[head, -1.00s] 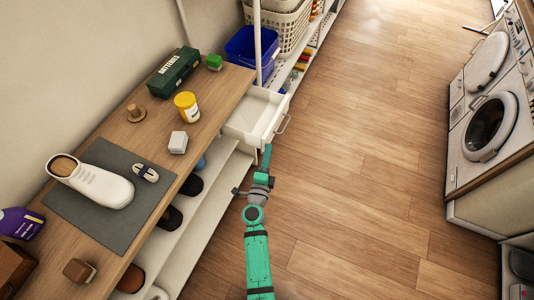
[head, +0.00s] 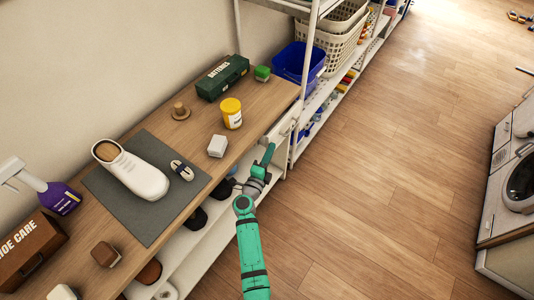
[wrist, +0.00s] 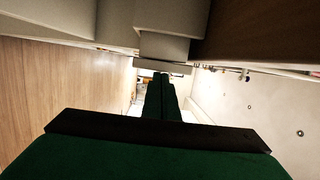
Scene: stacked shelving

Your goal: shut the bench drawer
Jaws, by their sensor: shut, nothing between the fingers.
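The bench drawer's white front (head: 282,128) is at the far end of the wooden bench (head: 200,128), just under its top. The drawer's open inside does not show, and its front looks close to flush with the bench edge; a small gap cannot be ruled out. My green gripper (head: 267,155) is shut and empty, right at the drawer front. Whether it touches the front cannot be told. In the wrist view my shut fingers (wrist: 161,97) point toward pale surfaces that I cannot identify surely.
On the bench stand a white shoe (head: 133,170) on a grey mat (head: 160,216), a yellow-lidded jar (head: 231,113), a white block (head: 217,146) and a green battery box (head: 222,77). A shelf rack upright (head: 304,85) is close beyond the drawer. The floor (head: 390,150) to the right is clear.

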